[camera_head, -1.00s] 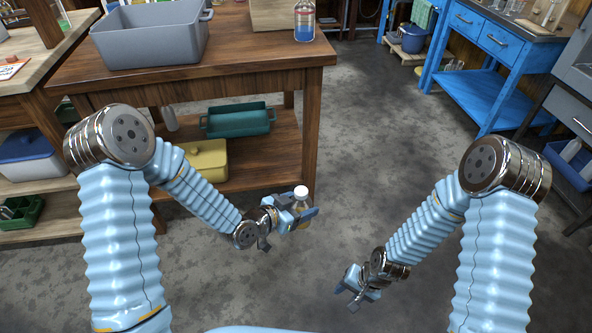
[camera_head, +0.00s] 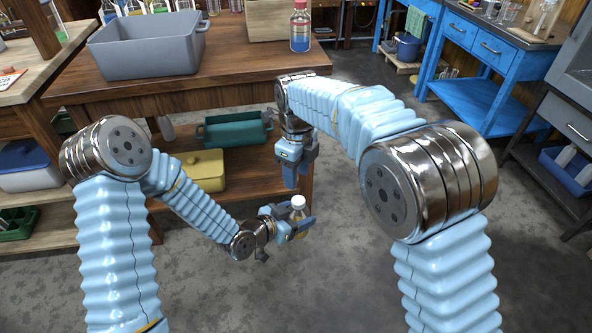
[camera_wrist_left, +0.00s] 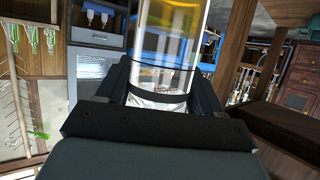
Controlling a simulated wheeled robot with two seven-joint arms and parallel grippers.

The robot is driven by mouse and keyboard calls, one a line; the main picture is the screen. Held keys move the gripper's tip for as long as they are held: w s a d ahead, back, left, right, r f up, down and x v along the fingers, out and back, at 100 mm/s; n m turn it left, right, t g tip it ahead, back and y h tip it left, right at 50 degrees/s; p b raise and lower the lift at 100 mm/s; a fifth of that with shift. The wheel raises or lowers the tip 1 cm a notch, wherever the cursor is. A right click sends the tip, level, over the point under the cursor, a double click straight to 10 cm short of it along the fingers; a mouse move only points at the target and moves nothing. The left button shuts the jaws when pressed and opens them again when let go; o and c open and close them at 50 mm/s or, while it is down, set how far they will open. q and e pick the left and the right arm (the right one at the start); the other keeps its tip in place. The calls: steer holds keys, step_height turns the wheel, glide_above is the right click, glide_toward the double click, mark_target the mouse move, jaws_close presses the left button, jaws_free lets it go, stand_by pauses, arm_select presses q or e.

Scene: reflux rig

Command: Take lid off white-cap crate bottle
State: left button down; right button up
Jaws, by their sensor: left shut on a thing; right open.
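The white-cap bottle (camera_head: 301,215) is clear with yellowish liquid and a white lid (camera_head: 298,202) on top. It is upright or nearly so, in the air in front of the wooden table. My left gripper (camera_head: 288,225) is shut on its body. In the left wrist view the bottle (camera_wrist_left: 168,45) stands between the fingers, with yellow content; its lid is out of that view. My right gripper (camera_head: 291,172) points down, just above the bottle and slightly to its left in the picture. It is open and apart from the lid.
A grey crate (camera_head: 150,62) and a red-capped bottle with blue liquid (camera_head: 299,32) stand on the wooden table (camera_head: 240,68). A teal container (camera_head: 238,130) and a yellow one (camera_head: 203,172) are on its lower shelf.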

mark_target(295, 199)
steer(key=shift+a+f, duration=0.1)
steer(key=shift+f, duration=0.1)
step_height(295, 199, down, 7)
steer(key=shift+f, duration=0.2)
steer(key=shift+c, duration=0.2)
